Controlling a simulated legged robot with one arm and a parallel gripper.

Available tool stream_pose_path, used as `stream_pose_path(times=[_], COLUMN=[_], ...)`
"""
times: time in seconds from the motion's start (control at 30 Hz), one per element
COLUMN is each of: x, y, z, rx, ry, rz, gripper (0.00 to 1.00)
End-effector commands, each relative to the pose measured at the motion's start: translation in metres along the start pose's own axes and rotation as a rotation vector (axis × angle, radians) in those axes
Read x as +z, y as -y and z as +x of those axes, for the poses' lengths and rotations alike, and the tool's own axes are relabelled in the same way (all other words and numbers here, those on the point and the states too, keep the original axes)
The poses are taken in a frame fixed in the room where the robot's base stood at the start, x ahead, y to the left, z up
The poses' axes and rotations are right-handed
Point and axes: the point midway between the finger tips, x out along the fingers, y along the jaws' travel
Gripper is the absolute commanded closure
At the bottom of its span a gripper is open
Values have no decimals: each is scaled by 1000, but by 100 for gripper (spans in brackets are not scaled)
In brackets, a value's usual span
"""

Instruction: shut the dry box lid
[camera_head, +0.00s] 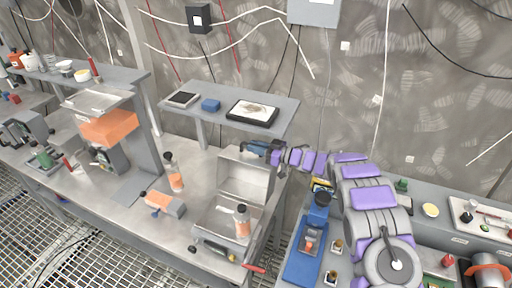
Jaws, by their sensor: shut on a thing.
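The dry box (208,222) is a grey metal box on the bench, left of my arm. Its lid (243,180) stands raised at the back, tilted up from the box. My gripper (250,148) reaches in from the right and is shut on the upper edge of the lid. The fingertips are small and partly dark here, so the exact contact is hard to see. A bottle with an orange band (242,221) stands at the box's front right; I cannot tell whether it is inside.
A raised shelf (281,117) with a dark tray (252,112) and a blue block (210,105) is behind the lid. Another orange-banded bottle (174,173) and an orange-grey tool (162,204) stand left. A screwdriver-like tool (215,250) lies in front. A blue device (307,240) is right.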

Motion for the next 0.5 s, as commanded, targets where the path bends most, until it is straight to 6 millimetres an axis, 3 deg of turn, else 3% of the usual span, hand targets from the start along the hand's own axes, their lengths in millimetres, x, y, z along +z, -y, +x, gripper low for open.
stream_pose_path(times=[0.5], x=[-7], y=[5], z=[-2], rx=[6], ry=[-2], rz=[-40], gripper=[100])
